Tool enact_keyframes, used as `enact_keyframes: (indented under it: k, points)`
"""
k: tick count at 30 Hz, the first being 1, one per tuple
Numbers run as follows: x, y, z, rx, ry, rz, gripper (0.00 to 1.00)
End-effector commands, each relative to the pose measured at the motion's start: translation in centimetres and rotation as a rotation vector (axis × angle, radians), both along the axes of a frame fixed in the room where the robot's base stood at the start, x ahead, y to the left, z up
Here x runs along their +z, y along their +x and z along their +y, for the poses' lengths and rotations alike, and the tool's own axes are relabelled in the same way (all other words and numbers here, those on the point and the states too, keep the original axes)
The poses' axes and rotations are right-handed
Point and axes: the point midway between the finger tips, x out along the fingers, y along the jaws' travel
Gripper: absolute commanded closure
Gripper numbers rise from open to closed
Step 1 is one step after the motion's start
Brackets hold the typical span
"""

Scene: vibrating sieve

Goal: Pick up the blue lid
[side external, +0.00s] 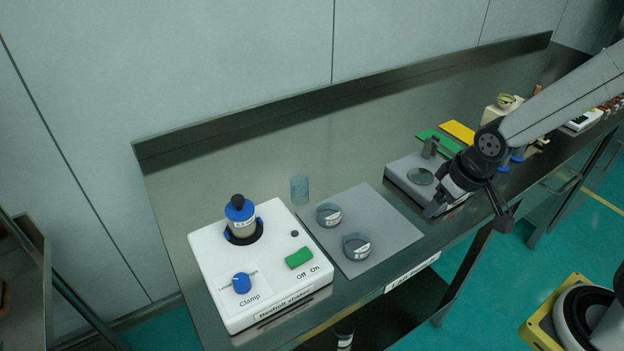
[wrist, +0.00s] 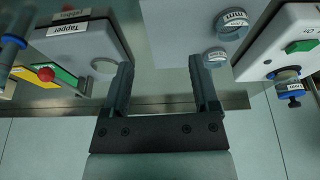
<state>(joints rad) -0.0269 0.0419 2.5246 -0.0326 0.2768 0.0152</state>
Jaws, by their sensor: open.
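My gripper (side external: 468,208) is open and empty above the bench's front edge, beside the grey tapper box. Its two spread fingers also show in the wrist view (wrist: 160,80), with only bare bench between them. A blue lid-like top (side external: 239,209) with a dark knob sits on a labelled jar in the white shaker machine, far to the left of my gripper. This blue top shows at the right of the wrist view (wrist: 288,74). Other small blue parts (side external: 518,154) lie behind my gripper, partly hidden by the arm. I cannot tell which blue part is the lid.
The white shaker (side external: 215,265) has a blue clamp knob (side external: 242,283) and a green switch (side external: 299,258). Two round labelled grey pieces (side external: 329,214) (side external: 357,246) lie on a grey mat (side external: 385,218). A clear cup (side external: 299,189) stands behind. The tapper box (side external: 400,170) is near my gripper.

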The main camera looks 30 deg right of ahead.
Motion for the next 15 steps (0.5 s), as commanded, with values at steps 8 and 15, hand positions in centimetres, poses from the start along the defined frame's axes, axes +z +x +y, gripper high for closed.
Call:
enact_keyframes:
  k: [8,15]
  points:
    - [0.1,7.9,4.4,0.165,0.001,-0.244,0.23]
    - [0.4,14.4,11.8,0.360,0.080,-0.500,0.23]
